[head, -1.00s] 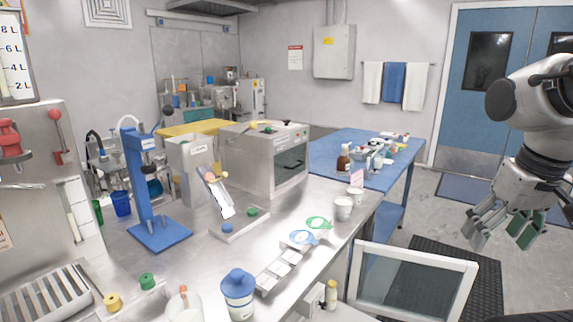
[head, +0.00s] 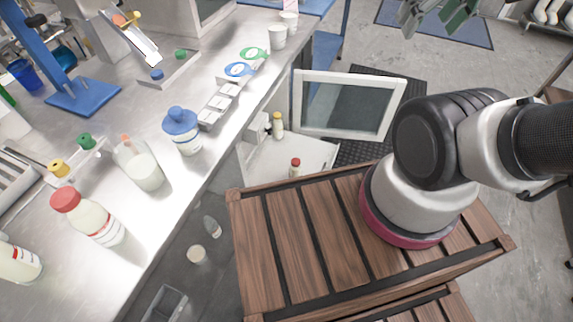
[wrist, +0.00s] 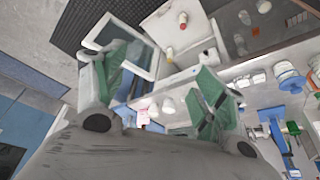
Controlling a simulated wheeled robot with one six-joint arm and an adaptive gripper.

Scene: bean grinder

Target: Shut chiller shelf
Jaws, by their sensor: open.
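The chiller's white shelf (head: 272,168) is pulled out below the counter edge, with two small bottles on it, one yellow-capped (head: 278,126) and one red-capped (head: 295,167). The chiller door (head: 392,108), a white frame around a dark glass pane, stands swung open beside the shelf. In the wrist view the shelf (wrist: 183,45) and door (wrist: 152,62) show beyond the fingers. My gripper (head: 437,14) is open and empty at the top edge of the head view, beyond the door and apart from it. Its two green-padded fingers (wrist: 160,78) fill the wrist view's middle.
The steel counter (head: 105,205) carries bottles, a blue stand and cups near its edge. A slatted wooden platform (head: 290,245) lies in front of the shelf, with my arm's base on it. A dark floor mat (head: 365,150) lies under the door. Open floor is at the right.

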